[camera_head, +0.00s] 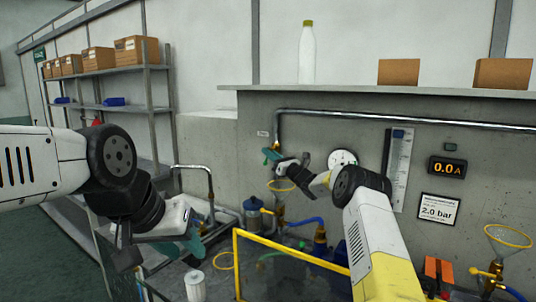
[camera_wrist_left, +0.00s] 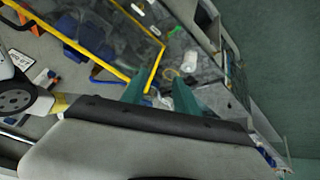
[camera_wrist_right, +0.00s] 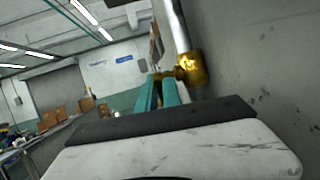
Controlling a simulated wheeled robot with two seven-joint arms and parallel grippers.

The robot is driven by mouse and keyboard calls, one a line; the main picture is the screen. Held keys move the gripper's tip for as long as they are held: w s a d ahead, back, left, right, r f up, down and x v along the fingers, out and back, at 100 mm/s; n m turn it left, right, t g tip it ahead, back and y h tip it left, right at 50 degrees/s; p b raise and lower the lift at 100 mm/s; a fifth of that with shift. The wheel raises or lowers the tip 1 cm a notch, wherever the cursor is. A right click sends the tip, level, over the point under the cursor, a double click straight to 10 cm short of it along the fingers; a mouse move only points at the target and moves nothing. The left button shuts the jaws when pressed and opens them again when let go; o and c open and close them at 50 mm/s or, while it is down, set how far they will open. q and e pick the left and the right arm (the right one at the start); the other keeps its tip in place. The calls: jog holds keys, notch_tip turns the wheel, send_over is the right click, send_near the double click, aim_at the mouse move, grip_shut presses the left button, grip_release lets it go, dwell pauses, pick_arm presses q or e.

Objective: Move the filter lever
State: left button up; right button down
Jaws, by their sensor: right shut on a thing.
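A brass valve (camera_wrist_right: 193,69) sits on a metal pipe against the concrete wall in the right wrist view. My right gripper (camera_wrist_right: 162,90) is shut at the small brass-coloured lever (camera_wrist_right: 170,74) that reaches from this valve; the fingers hide most of it. In the head view the right gripper (camera_head: 270,155) is beside the vertical pipe, and the arm hides part of that spot. My left gripper (camera_wrist_left: 160,92) hangs at the lower left of the head view, with its two teal fingers apart and nothing seen between them.
A yellow frame (camera_head: 236,262) stands in front of the pump area. A white cylinder (camera_head: 195,286) stands below my left gripper. A blue-grey canister (camera_head: 253,215) is behind it. A shelf ledge (camera_head: 400,91) carries a bottle and boxes. A funnel (camera_head: 508,237) is at right.

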pick_arm(q)
jog(key=shift+c, duration=0.3)
jog(key=shift+w, duration=0.1)
jog(key=c, duration=0.3)
jog(key=w+a+r+m+t, duration=0.1)
jog(key=w, duration=0.4)
jog(key=w+a+r+m+t+y, duration=0.1)
jog(key=w+r+m, duration=0.1)
jog(key=w, duration=0.3)
jog(key=w+a+r+m+t, duration=0.1)
jog(key=w+a+r, duration=0.1)
jog(key=w, duration=0.4)
jog(key=shift+a+m+y, duration=0.1)
jog(key=shift+m+y, duration=0.2)
jog(key=shift+m, duration=0.1)
grip_shut()
jog(key=w+r+m+t, duration=0.35)
jog(key=w+m, duration=0.45)
jog(key=w, duration=0.9)
jog(key=w+d+f+m+t+h, duration=0.25)
jog(key=w+d+m+h, duration=0.35)
jog(key=w+m, duration=0.4)
jog(key=w+d+f+m+g+h, duration=0.35)
jog(key=d+f+m+h, duration=0.25)
jog(key=f+m, duration=0.2)
jog(key=w+d, duration=0.6)
jog(key=w, duration=0.5)
jog(key=shift+d+r+t+y, duration=0.25)
jog(key=shift+t+y, duration=0.05)
jog(key=shift+t, duration=0.05)
